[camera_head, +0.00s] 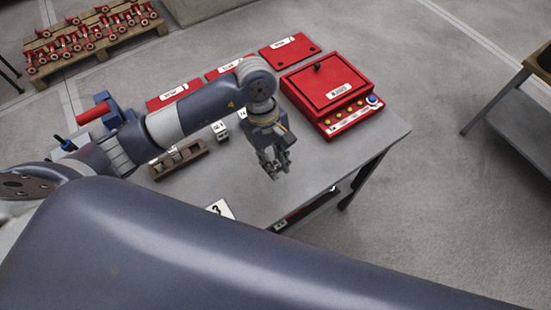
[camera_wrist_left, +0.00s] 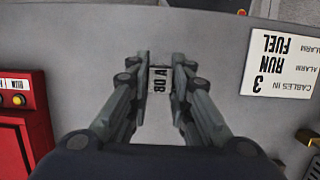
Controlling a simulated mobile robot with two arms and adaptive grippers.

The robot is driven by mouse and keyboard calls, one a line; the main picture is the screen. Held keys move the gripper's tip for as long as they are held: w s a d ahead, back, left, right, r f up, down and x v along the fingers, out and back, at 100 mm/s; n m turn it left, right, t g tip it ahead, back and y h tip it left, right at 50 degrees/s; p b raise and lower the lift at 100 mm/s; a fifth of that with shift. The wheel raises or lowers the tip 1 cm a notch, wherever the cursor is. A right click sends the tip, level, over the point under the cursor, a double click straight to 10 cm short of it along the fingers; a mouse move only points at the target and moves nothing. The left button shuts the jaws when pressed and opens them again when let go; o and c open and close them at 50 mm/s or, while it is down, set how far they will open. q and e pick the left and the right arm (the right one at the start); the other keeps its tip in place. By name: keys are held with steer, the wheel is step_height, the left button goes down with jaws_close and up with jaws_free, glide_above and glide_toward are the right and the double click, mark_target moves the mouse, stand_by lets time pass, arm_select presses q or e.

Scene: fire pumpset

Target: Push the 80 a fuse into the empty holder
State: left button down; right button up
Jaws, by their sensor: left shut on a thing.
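My left gripper (camera_head: 273,170) is over the grey table, to the right of the small labelled blocks and in front of the red control box. In the left wrist view its two fingers (camera_wrist_left: 160,75) are closed on the fuse (camera_wrist_left: 160,80), a small pale block marked "80 A". The fuse cannot be made out in the head view. A brown slotted rack (camera_head: 180,160) lies on the table to the left of the gripper. I cannot tell which thing is the empty holder. My right gripper is not in view.
A red control box (camera_head: 328,92) with buttons stands at the table's back right. Flat red panels (camera_head: 291,50) lie behind. A white card marked 3 (camera_head: 220,209) lies near the front; it also shows in the left wrist view (camera_wrist_left: 282,65). The table (camera_head: 345,150) is clear right of the gripper.

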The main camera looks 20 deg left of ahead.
mark_target(276, 165)
arm_select(q)
steer(key=f, duration=0.1)
steer(key=w+f+p, duration=0.1)
steer(key=shift+w+a+f+p, duration=0.2)
steer(key=shift+w+f+p, duration=0.05)
steer(key=shift+f+p, duration=0.15)
steer(key=shift+f, duration=0.45)
steer(key=shift+f, duration=0.15)
steer(key=c, duration=1.5)
jaws_free()
steer(key=shift+o, duration=0.2)
